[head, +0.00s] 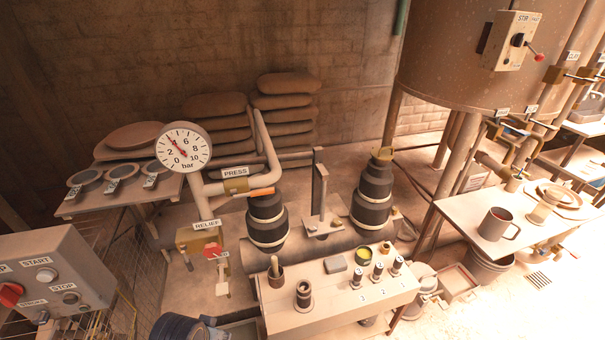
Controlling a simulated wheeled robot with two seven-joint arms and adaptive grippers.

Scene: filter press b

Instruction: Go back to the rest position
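Neither of my grippers shows in the head view, and I cannot make out either of my arms. What the grippers hold, if anything, cannot be seen. The white bench (335,312) stands at the lower middle.
Behind the bench stand two dark ringed vessels (267,222) and pipework with a pressure gauge (183,146). A control box (50,275) is at left. A large tank (470,60) and a table with a grey mug (497,226) are at right. The floor at lower right looks mostly clear.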

